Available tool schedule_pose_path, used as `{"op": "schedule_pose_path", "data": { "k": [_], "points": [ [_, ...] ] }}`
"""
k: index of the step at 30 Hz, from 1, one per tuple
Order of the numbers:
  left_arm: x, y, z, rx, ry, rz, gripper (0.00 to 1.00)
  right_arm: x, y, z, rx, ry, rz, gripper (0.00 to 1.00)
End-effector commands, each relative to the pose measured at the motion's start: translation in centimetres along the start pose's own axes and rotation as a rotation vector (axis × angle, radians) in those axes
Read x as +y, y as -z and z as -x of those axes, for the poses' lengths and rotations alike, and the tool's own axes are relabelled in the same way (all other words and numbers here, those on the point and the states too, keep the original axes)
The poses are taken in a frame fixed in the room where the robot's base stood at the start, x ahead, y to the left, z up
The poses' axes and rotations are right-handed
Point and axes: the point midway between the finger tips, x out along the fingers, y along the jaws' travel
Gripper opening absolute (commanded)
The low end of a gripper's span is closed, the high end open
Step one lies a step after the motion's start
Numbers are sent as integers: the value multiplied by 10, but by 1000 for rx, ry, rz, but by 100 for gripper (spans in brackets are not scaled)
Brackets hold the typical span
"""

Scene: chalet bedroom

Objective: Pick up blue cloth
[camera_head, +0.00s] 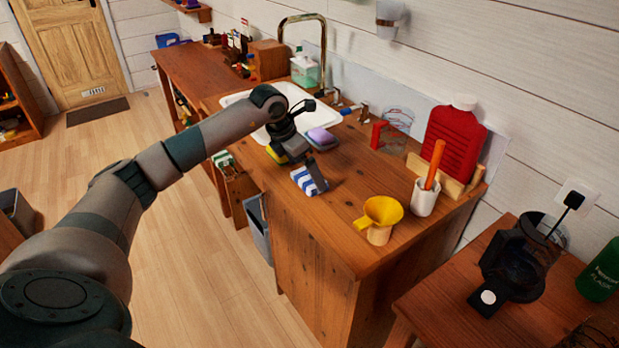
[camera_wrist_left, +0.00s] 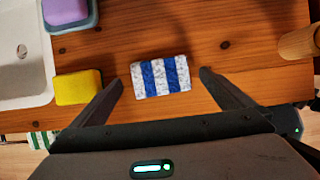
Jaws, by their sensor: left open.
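The blue cloth is a small folded piece with blue and white stripes (camera_head: 301,181). It lies on the wooden counter, in front of the sink, and also shows in the left wrist view (camera_wrist_left: 160,77). My left gripper (camera_head: 299,168) is above the cloth, pointing down. In the left wrist view its open fingers (camera_wrist_left: 161,78) appear on either side of the cloth, with gaps on both sides. I cannot tell the exact height of the fingertips above the counter. My right gripper is not in view.
A yellow sponge (camera_wrist_left: 78,87) and a purple sponge (camera_head: 322,137) on a dish lie near the white sink (camera_wrist_left: 22,50). A yellow funnel (camera_head: 383,211), white pot (camera_head: 424,198) and red jug (camera_head: 452,140) stand right of the cloth. A green striped cloth (camera_wrist_left: 40,139) hangs nearby.

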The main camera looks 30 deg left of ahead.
Motion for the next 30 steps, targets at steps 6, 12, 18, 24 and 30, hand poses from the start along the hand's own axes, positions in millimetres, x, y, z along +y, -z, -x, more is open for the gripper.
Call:
{"op": "schedule_pose_path", "data": {
  "k": [6,12,18,24,30],
  "points": [
    [0,0,-20,1,1,0,100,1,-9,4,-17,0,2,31],
    [0,0,-23,1,0,-1,100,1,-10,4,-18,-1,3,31],
    [0,0,-23,1,0,-1,100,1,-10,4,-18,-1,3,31],
    [0,0,-23,1,0,-1,78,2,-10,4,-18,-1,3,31],
    [0,0,-22,0,0,-1,59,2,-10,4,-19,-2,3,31]
  ]
}}
